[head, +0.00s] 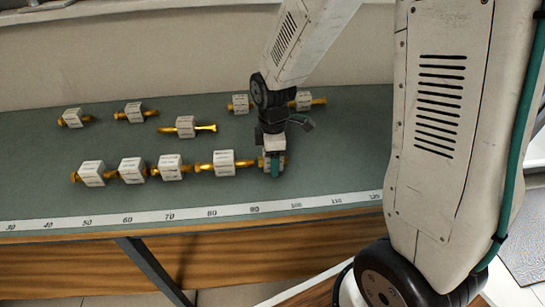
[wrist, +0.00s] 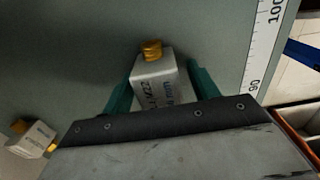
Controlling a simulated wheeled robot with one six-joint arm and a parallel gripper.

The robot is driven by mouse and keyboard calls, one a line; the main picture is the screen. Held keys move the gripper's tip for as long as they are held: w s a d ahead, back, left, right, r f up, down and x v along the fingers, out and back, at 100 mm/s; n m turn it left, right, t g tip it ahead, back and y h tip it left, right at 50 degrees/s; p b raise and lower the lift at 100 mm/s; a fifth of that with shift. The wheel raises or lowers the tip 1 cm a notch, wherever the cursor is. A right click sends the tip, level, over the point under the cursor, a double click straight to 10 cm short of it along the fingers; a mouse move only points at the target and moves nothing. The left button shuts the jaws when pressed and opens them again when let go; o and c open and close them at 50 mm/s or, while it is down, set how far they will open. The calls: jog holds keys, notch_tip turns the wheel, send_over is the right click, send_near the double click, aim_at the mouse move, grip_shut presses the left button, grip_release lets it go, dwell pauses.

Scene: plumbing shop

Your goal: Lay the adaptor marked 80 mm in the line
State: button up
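My gripper (head: 274,168) is low over the right end of the front row, with its teal fingers on either side of a white adaptor block (wrist: 155,82). The block has a brass end and printing with "M22" and "mm"; the number is not clearly readable. The fingers (wrist: 160,85) are very close to its sides; I cannot tell if they press on it. To its left in the front row are adaptors (head: 224,162), (head: 171,167), (head: 131,170) and (head: 92,173), with brass ends near or touching. Their markings are too small to read.
Loose adaptors lie farther back: one at far left (head: 72,117), others (head: 133,112) and (head: 185,126), and two behind my arm (head: 240,103), (head: 303,100). A ruler strip (head: 190,214) runs along the bench's front edge. The green bench top (head: 335,150) is clear to the right.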

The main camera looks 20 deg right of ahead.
notch_tip(320, 180, up, 12)
jog(key=shift+f, duration=0.1)
jog(key=s+d+r+m, duration=0.1)
jog(key=s+r+m, duration=0.2)
jog(key=s, duration=0.4)
jog(key=s+d+r+m, duration=0.1)
jog(key=s+r+m, duration=0.1)
jog(key=s+m, duration=0.4)
jog(key=s+d+r+m+t, duration=0.1)
jog(key=s+r+m, duration=0.2)
jog(key=s, duration=0.6)
jog(key=shift+r+m, duration=0.3)
jog(key=shift+m, duration=0.9)
